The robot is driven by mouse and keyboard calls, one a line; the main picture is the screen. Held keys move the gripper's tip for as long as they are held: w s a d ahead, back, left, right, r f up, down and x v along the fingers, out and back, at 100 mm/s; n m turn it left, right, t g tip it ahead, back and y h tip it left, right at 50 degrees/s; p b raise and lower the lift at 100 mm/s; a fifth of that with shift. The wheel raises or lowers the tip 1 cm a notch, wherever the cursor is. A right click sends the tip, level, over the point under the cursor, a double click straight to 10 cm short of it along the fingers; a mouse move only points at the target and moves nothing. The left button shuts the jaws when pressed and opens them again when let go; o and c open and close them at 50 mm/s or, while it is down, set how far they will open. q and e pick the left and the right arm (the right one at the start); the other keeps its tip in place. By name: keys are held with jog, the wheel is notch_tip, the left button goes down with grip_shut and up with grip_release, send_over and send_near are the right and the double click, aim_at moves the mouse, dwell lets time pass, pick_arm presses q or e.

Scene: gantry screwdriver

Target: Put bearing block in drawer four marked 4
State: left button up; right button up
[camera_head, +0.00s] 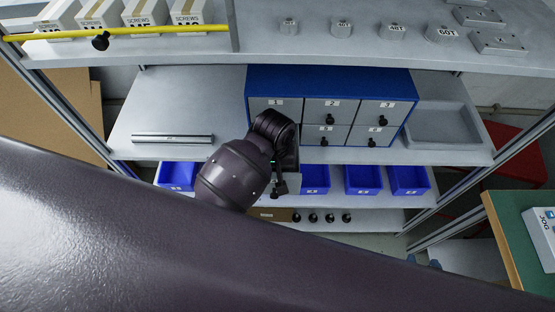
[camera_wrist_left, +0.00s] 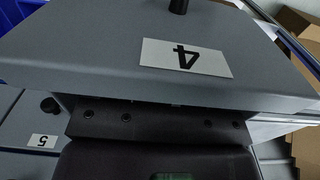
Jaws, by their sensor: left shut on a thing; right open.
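Drawer four (camera_wrist_left: 185,57), marked 4, is pulled out; its label is upside down in the left wrist view. In the head view its front (camera_head: 293,184) shows below the blue cabinet (camera_head: 330,78), partly behind my arm. My left gripper (camera_wrist_left: 155,125) is just behind the top edge of this front, apparently reaching into the drawer. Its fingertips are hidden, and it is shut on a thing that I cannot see. My right gripper is in neither view.
Closed drawers 1, 2, 3, 5 (camera_wrist_left: 42,141) and 6 (camera_head: 375,134) surround the opening. Blue bins (camera_head: 363,180) stand below. A grey tray (camera_head: 440,143) is at the right, a metal bar (camera_head: 172,138) at the left. The upper shelf (camera_head: 345,42) overhangs in front.

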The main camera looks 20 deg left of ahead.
pick_arm(q)
jog(key=shift+w+f, duration=0.15)
jog(key=shift+f, duration=0.2)
jog(key=shift+w, duration=0.1)
jog(key=shift+s+r, duration=0.1)
jog(key=shift+s, duration=0.2)
jog(key=o, duration=1)
jog(key=shift+f, duration=0.2)
pick_arm(e)
jog(key=shift+w+r, duration=0.1)
jog(key=shift+w, duration=0.3)
pick_arm(q)
jog(key=shift+w, duration=0.1)
